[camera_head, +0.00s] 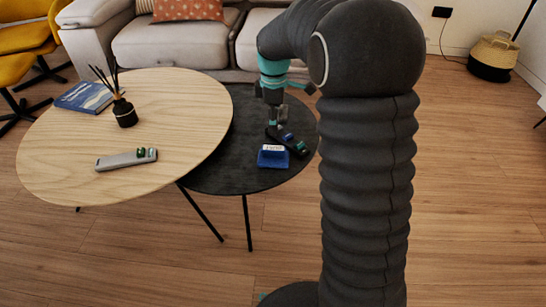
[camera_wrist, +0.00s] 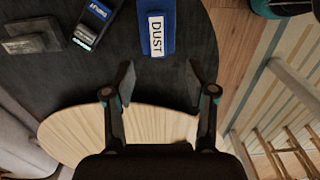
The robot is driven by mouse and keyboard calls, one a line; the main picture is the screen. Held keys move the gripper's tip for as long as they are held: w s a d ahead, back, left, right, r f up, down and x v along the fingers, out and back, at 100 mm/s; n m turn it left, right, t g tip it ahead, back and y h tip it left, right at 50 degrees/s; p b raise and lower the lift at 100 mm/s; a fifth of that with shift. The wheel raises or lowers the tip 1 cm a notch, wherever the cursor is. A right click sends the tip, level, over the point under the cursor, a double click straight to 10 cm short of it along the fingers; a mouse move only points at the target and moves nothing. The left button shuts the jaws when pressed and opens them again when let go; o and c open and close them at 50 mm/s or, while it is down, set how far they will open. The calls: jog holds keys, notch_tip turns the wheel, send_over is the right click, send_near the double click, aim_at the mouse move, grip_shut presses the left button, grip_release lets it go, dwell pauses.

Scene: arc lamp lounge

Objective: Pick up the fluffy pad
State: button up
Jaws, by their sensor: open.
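A blue pad with a white label reading DUST lies on the dark round table; I take it as the fluffy pad (camera_head: 272,160). In the wrist view the pad (camera_wrist: 170,40) is at the top centre, beyond the fingertips. My gripper (camera_head: 273,122) is above the dark table, behind the pad in the head view. In the wrist view my gripper (camera_wrist: 160,82) has its fingers spread with nothing between them. The pad's fluffy texture is too small to make out.
A black item with a blue label (camera_wrist: 93,22) and a dark grey block (camera_wrist: 34,42) lie beside the pad. The light wooden table (camera_head: 70,155) overlaps the dark table (camera_head: 215,180) and carries a grey remote-like bar (camera_head: 125,160), a reed diffuser (camera_head: 124,113) and a blue book (camera_head: 84,97).

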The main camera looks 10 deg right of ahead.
send_over(274, 148)
jog(key=f, duration=0.6)
jog(key=shift+s+b, duration=0.2)
jog(key=shift+b, duration=0.1)
jog(key=shift+w+f+b, duration=0.15)
jog(key=shift+f+b, duration=0.05)
jog(key=shift+f, duration=1.25)
jog(key=shift+w+f+b, duration=0.1)
jog(key=shift+f+b, duration=0.1)
jog(key=shift+f, duration=1.25)
grip_shut()
